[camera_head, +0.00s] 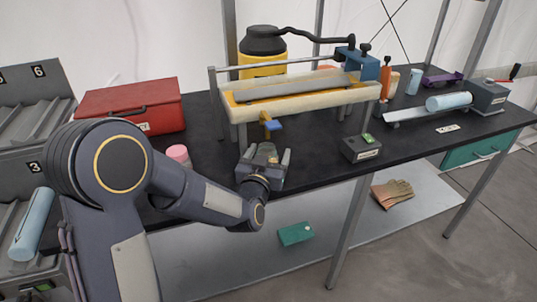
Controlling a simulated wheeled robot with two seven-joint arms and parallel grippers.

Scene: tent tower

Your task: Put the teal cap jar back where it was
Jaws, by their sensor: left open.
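My left gripper (265,156) is open over the front of the black table, before the yellow-framed stand; nothing shows clearly between its fingers. No jar can be surely told as the teal cap one. A pale blue cylinder (36,222) with a teal-looking end lies tilted in the grey rack at the left, left of my arm. Another pale blue cylinder (448,101) lies on a metal holder at the right of the table. A pink-topped jar (178,154) stands left of my gripper, partly hidden by my arm. My right gripper is not in view.
The yellow-framed stand (300,100) rises just behind my gripper. A red toolbox (132,104) stands at the left, a dark box (361,149) to the right. A teal box (296,233) and gloves (393,194) lie on the lower shelf. The right front tabletop is mostly clear.

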